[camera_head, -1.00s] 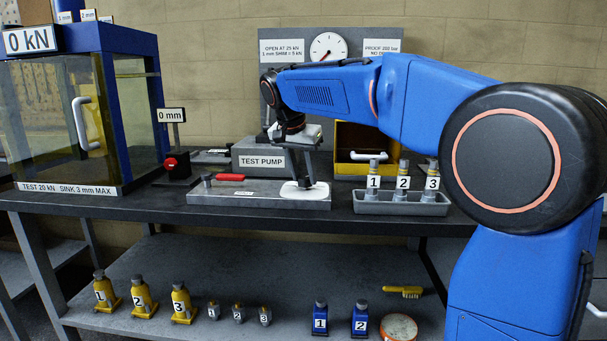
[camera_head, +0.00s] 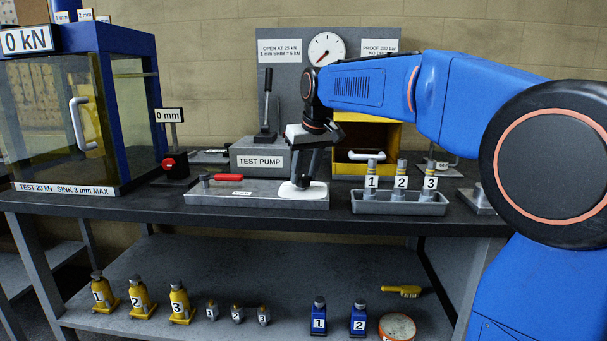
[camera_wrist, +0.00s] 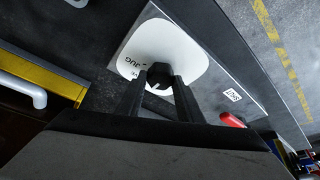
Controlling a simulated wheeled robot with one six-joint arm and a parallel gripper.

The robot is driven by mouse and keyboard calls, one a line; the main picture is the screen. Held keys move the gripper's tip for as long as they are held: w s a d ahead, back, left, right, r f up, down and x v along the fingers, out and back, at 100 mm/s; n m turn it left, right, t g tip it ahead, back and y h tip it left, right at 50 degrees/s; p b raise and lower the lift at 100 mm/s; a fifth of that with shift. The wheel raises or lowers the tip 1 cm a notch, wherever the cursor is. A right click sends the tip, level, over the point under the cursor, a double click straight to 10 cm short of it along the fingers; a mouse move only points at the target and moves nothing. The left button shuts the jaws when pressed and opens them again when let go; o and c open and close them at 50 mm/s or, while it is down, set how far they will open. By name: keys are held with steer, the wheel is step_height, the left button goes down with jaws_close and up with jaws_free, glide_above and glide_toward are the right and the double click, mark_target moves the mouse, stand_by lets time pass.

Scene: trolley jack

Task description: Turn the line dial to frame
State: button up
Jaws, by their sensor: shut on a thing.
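The line dial is a dark knob (camera_wrist: 159,74) on a white rounded plate (camera_wrist: 185,50), which also shows in the head view (camera_head: 316,193). The plate sits at the right end of a grey metal base (camera_head: 240,197) on the bench. My gripper (camera_head: 302,182) points down over the plate, its fingers shut on the knob, as the wrist view (camera_wrist: 158,92) also shows. A pale mark is on the knob. Part of the plate's lettering shows, but the rest is hidden, and I cannot tell which setting the knob points to.
A red-handled lever (camera_head: 235,177) lies on the base's left part. The test pump (camera_head: 260,160) stands behind, with an upright lever (camera_head: 266,115). A grey tray (camera_head: 400,208) with numbered cylinders is to the right, before a yellow bin (camera_head: 388,135). A glass-sided press (camera_head: 80,120) stands left.

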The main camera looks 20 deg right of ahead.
steer(key=n+y, duration=0.1)
steer(key=n, duration=0.1)
steer(key=n+g+y, duration=0.1)
steer(key=n, duration=0.2)
steer(key=shift+w+d+n, duration=0.1)
steer(key=shift+d+n, duration=0.1)
steer(key=shift+n, duration=0.1)
steer(key=n+g, duration=0.1)
steer(key=n, duration=0.2)
steer(key=n+g+y, duration=0.1)
steer(key=n, duration=0.2)
steer(key=shift+w+d, duration=0.1)
stand_by(0.3)
steer(key=o, duration=1.1)
steer(key=shift+c, duration=0.2)
steer(key=v, duration=1.7)
steer(key=shift+d, duration=0.4)
steer(key=shift+w+r, duration=0.1)
